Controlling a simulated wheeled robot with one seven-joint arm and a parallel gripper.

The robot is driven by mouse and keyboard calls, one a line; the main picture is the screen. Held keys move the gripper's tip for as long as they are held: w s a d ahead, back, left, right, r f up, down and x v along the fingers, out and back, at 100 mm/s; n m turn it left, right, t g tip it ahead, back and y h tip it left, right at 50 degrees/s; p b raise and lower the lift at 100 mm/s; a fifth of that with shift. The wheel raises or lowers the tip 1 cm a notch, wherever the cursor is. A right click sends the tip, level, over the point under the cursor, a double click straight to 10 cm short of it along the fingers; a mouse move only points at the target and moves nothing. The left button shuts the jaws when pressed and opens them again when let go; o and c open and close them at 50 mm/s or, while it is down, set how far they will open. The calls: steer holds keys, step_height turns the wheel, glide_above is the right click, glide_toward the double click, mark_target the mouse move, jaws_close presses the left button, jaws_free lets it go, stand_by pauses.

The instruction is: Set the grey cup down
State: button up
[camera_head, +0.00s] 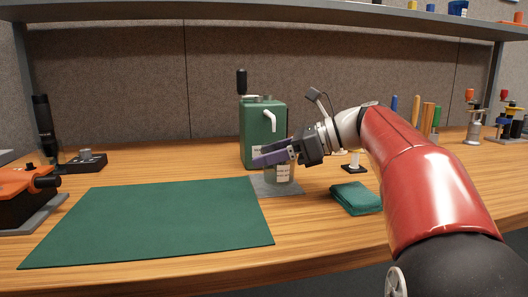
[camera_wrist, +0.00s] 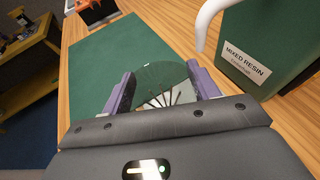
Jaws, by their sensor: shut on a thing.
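The grey cup (camera_head: 284,174) is upright below my gripper in the head view, with a pale label on its side. My gripper (camera_head: 270,157) is shut on it near the rim. In the wrist view the cup (camera_wrist: 166,76) sits between the two purple fingers, its round mouth facing the camera, with dark lines inside. The cup's base is over a small grey pad (camera_head: 264,187) in front of the green resin dispenser (camera_head: 255,125). I cannot tell whether the base touches the pad.
A large green mat (camera_head: 155,222) lies to the left, bare and clear. A folded green cloth (camera_head: 356,198) lies to the right. An orange device (camera_head: 20,184) stands at the far left.

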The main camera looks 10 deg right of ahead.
steer(key=shift+w, duration=1)
steer(key=w, duration=0.2)
steer(key=shift+w+p, duration=0.35)
steer(key=shift+p, duration=0.05)
steer(key=shift+f+b, duration=0.4)
steer(key=shift+f, duration=0.35)
steer(key=shift+s, duration=0.1)
steer(key=o, duration=1.1)
steer(key=shift+f, duration=0.15)
